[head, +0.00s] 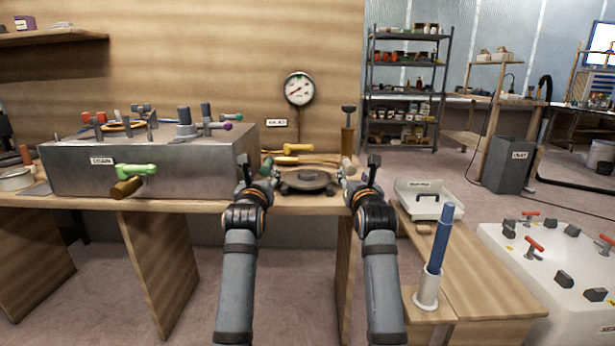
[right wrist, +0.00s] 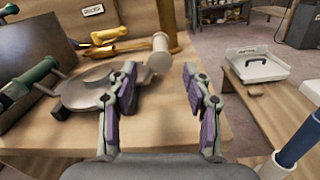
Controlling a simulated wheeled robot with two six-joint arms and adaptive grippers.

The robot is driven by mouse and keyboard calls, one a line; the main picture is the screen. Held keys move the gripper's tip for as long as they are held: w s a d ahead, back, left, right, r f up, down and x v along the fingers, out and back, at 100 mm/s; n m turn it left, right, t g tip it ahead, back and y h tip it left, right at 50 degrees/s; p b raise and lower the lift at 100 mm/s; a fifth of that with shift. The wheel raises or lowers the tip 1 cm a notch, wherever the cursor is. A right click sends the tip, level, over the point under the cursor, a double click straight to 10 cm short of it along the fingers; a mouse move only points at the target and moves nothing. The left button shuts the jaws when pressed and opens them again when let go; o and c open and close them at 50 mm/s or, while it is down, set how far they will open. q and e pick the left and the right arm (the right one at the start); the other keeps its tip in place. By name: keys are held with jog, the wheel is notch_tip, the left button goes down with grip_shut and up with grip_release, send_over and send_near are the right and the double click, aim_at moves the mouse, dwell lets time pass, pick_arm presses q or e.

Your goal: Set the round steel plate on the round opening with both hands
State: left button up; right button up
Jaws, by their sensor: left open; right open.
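The round steel plate (head: 306,181) appears as a dark grey disc with a raised middle, lying on the wooden bench between my two grippers. In the right wrist view its grey surface (right wrist: 88,92) shows left of the fingers. A pale-ended handle (right wrist: 160,52) stands beside its far side, and a green handle (right wrist: 34,72) is at the left. My left gripper (head: 262,172) is open near the disc's left side. I cannot make out the round opening.
A steel box (head: 200,172) with valves and a green handle stands left on the bench (head: 200,205). Behind the disc lie yellow-handled tools (head: 298,149), below a gauge (head: 299,89). A white tray (head: 420,206) and blue cylinder (head: 441,235) are on a lower bench at right.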

aim_at(268, 164)
pick_arm(q)
jog(key=w, duration=1)
jog(key=shift+w+a+f, duration=0.1)
jog(key=shift+w, duration=0.2)
pick_arm(e)
jog(key=w, duration=1)
jog(key=shift+w+a+f, duration=0.1)
jog(key=shift+w, duration=0.15)
pick_arm(q)
grip_shut()
pick_arm(e)
grip_shut()
